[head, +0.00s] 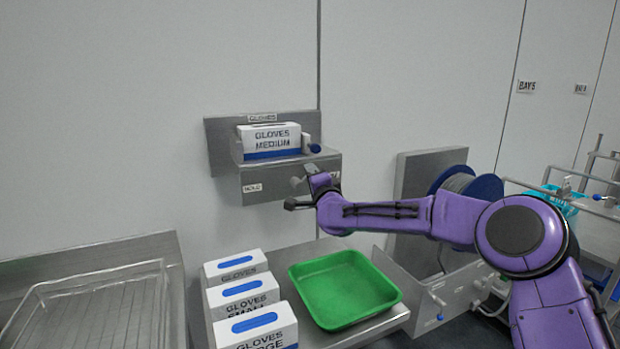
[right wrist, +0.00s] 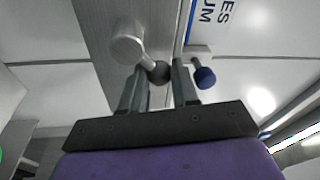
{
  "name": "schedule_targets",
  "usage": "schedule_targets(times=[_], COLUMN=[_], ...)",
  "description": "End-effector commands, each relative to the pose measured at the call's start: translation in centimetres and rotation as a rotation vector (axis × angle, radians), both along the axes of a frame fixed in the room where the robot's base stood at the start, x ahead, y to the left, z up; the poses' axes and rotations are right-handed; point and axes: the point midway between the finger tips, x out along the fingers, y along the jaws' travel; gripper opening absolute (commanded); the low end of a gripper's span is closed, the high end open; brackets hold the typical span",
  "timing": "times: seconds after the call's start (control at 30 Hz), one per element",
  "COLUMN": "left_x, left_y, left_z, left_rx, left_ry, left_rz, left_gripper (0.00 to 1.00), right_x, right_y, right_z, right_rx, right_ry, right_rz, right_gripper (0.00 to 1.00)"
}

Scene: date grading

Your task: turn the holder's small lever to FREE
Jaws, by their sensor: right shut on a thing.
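The steel holder (head: 222,148) is fixed to the wall and carries a white and blue box of medium gloves (head: 270,140). A HOLD label (head: 252,188) is on the left of its front face. The small lever has a round grey hub (head: 296,182), also in the right wrist view (right wrist: 127,42), with a short rod and dark ball knob (right wrist: 159,73). My right gripper (head: 303,187) is at the front face, its fingers closed around the knob end. In the head view the gripper hides most of the lever and the face's right part. My left gripper is out of view.
A blue knob (head: 314,148) sticks out at the holder's right side, close to my right fingers in the wrist view (right wrist: 204,77). Below are a green tray (head: 345,290) and several glove boxes (head: 235,265). A cable reel (head: 470,187) stands to the right.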

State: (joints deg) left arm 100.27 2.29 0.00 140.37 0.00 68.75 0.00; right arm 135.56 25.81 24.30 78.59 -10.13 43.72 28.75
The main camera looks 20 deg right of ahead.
Motion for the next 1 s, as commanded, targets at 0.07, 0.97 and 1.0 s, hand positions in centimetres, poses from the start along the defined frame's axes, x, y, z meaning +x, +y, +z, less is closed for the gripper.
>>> schedule_targets(times=[0.07,0.97,1.0], left_x=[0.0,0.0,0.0], left_y=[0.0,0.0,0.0], left_z=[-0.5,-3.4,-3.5], left_rx=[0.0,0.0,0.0], left_ry=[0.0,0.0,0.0], left_rz=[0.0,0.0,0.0], left_gripper=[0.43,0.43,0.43], right_x=[0.0,0.0,0.0], right_y=[0.2,-1.2,-1.2], right_z=[-0.7,-2.4,-2.4], right_rx=[0.069,0.784,0.8], right_ry=[0.01,0.02,0.02], right_rz=[0.009,0.005,0.005], right_gripper=[0.0,0.0,0.0])
